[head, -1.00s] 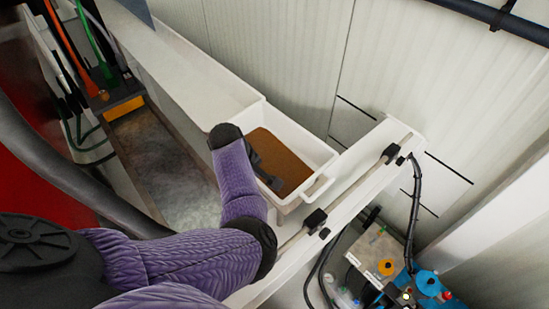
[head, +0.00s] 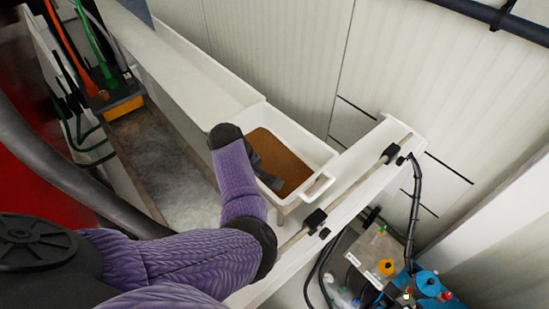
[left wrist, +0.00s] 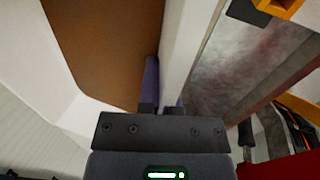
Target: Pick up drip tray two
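The drip tray (head: 318,150) is a white rectangular tray with a brown floor and a handle at its near right end. It sits at the end of a long white trough in the head view; no number shows on it. My left gripper (head: 268,178) is at the tray's near left wall, partly hidden by my purple arm. In the left wrist view, the purple fingers (left wrist: 161,95) lie close together with the tray's white wall (left wrist: 186,40) between them. They look shut on that wall, though the far finger is mostly hidden. My right gripper is not in view.
The white trough (head: 190,65) runs to the upper left beside the panelled wall (head: 275,55). A rail with black clamps (head: 316,219) runs along the tray's near right side. Blue equipment (head: 428,284) and cables are at the lower right. A grey basin floor (head: 165,165) lies left.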

